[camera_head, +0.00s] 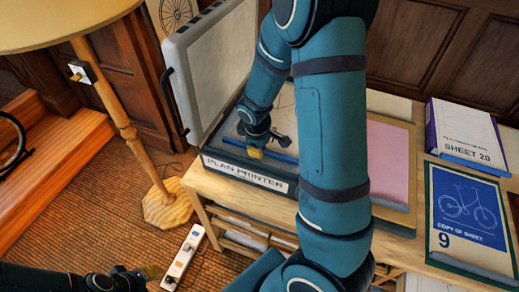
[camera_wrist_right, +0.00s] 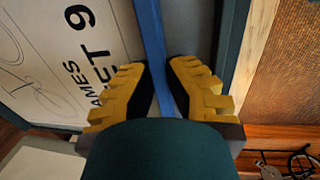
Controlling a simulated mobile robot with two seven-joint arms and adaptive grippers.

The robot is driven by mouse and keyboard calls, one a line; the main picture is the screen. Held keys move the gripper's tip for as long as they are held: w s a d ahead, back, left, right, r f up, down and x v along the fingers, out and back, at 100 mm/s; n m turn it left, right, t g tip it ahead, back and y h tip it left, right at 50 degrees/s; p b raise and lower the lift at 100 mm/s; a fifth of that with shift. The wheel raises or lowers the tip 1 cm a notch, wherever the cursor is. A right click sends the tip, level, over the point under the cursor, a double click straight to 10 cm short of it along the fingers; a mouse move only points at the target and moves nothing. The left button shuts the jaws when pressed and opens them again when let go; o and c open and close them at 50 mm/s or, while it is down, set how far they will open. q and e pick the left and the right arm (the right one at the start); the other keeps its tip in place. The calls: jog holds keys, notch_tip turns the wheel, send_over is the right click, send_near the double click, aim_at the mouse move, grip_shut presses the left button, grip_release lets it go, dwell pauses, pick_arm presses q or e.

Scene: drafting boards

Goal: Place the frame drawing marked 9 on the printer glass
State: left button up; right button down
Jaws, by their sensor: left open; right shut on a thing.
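The frame drawing marked 9 (camera_wrist_right: 60,45) is a white sheet with a wheel-like line drawing and a blue strip (camera_head: 231,144) along its front edge. My right gripper (camera_head: 255,153) is shut on that strip; the right wrist view also shows its yellow fingers (camera_wrist_right: 160,80) on either side of it. The sheet is over the bed of the plan printer (camera_head: 245,174), inside its dark rim. I cannot tell whether it lies flat on the glass. My right arm hides much of the bed. My left gripper (camera_head: 150,272) is open and empty at the lower left.
The printer's lid (camera_head: 215,65) stands raised. A pink sheet (camera_head: 389,160), a blue bicycle print marked 9 (camera_head: 467,208) and a Sheet 20 box (camera_head: 465,133) are to the right. A lamp (camera_head: 125,125) and power strip (camera_head: 184,257) stand near the printer table.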

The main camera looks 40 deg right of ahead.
jog(key=shift+f, duration=0.2)
jog(key=c, duration=1.1)
grip_release()
jog(key=shift+c, duration=0.2)
jog(key=shift+r, duration=0.15)
notch_tip(320, 180, up, 12)
jog(key=a+p, duration=0.1)
jog(key=p, duration=0.2)
jog(key=shift+s+a, duration=0.35)
jog(key=shift+s, duration=0.1)
jog(key=s+a+f+m+y, duration=0.2)
jog(key=s+a+f+m, duration=0.1)
jog(key=a+f, duration=0.7)
jog(key=s+a+f+m+t+y, duration=0.1)
jog(key=s+a+f+m+y, duration=0.2)
jog(key=a+f, duration=0.8)
jog(key=a+m, duration=0.1)
jog(key=a, duration=0.1)
jog(key=shift+a, duration=0.3)
jog(key=shift+f, duration=0.1)
